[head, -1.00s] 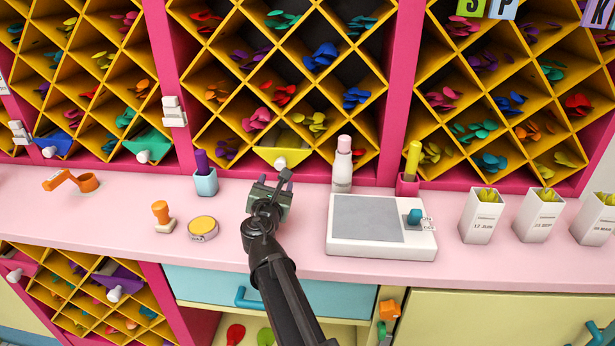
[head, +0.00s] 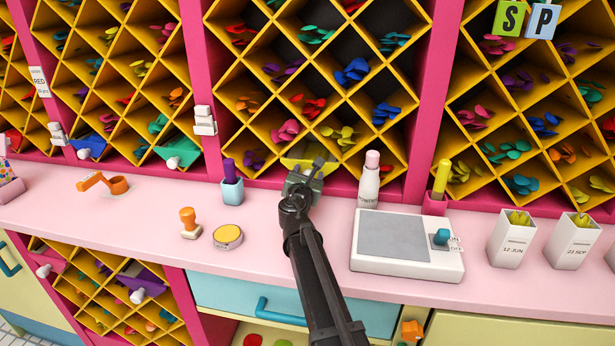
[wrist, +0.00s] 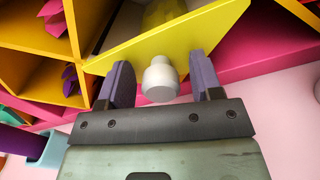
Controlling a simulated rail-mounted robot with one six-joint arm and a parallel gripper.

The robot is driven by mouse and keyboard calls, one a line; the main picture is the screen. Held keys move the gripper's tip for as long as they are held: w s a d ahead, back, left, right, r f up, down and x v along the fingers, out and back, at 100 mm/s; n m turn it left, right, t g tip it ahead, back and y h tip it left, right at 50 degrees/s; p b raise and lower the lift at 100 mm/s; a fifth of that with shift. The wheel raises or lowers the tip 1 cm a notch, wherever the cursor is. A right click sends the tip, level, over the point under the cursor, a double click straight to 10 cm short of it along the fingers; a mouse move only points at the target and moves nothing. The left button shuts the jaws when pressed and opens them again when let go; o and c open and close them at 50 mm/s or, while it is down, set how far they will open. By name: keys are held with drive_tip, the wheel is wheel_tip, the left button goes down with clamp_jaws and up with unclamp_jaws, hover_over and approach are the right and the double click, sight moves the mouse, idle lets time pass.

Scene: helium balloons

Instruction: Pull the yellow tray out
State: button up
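The yellow tray (wrist: 205,35) is in the bottom cell of the middle yellow rack, with a white knob (wrist: 160,80) on its front. In the head view the tray (head: 296,163) is partly covered by my gripper (head: 305,172). In the wrist view my gripper (wrist: 158,85) is open, with one purple finger on each side of the knob. There are visible gaps between the fingers and the knob. Whether the fingertips touch the tray front I cannot tell.
A purple marker in a blue cup (head: 232,190) stands left of my gripper, and a white bottle (head: 368,182) stands close on the right. A white scale (head: 408,245) lies front right. A stamp (head: 190,222) and a yellow tin (head: 228,237) stand on the pink counter.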

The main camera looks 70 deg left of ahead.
clamp_jaws()
drive_tip(key=v, duration=1.4)
drive_tip(key=shift+s+d, duration=0.1)
drive_tip(key=shift+d, duration=0.1)
drive_tip(key=shift+o, duration=0.3)
unclamp_jaws()
drive_tip(key=v, duration=1)
drive_tip(key=shift+s+d, duration=0.2)
drive_tip(key=shift+d, duration=0.1)
